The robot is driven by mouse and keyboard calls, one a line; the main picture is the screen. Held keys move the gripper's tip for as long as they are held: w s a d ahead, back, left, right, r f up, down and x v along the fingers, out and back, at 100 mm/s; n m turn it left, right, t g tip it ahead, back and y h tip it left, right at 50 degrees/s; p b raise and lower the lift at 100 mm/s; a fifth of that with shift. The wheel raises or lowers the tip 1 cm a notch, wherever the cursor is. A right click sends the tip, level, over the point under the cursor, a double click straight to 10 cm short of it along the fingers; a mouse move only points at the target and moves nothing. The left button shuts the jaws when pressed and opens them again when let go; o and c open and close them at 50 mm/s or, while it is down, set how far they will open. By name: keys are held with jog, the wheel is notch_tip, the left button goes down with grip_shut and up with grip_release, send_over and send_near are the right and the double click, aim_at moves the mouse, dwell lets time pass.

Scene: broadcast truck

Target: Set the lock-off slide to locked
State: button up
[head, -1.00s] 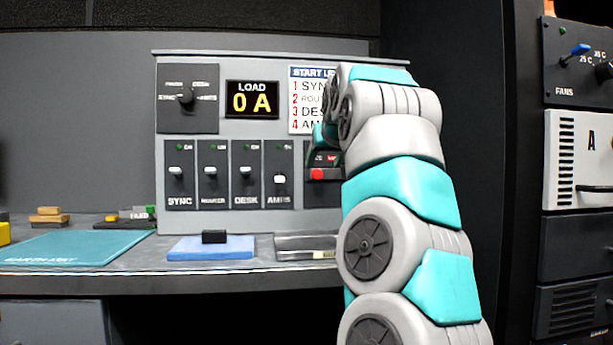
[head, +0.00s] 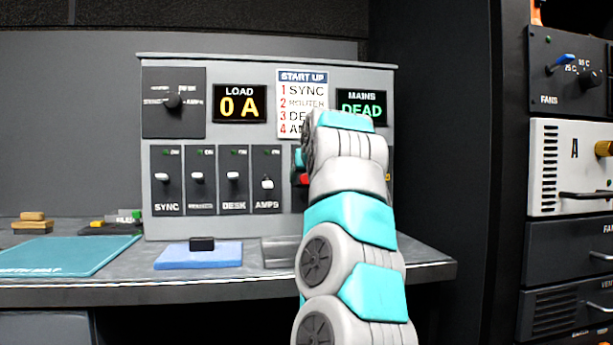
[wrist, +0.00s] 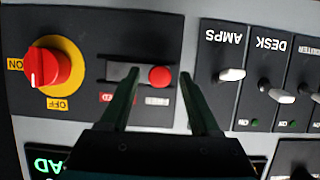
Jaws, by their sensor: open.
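The lock-off slide is a red round knob (wrist: 160,77) in a short dark slot, seen upside down in the wrist view. The knob sits at the right end of the slot, by a white label too blurred to read. A red label ending in "ED" (wrist: 115,97) is by the other end, partly behind a finger. My gripper (wrist: 160,74) is open, one finger on each side of the knob; I cannot tell whether either touches it. In the head view a bit of the red knob (head: 303,180) shows beside my arm, which hides the rest.
A red rotary switch on a yellow disc (wrist: 48,68) is left of the slide in the wrist view. The AMPS switch (wrist: 231,75) and DESK switch (wrist: 282,96) are to the right. A blue pad (head: 199,258) with a black block lies on the desk below the panel.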

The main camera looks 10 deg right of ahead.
jog(key=shift+c, duration=0.3)
grip_shut()
dwell(1.0)
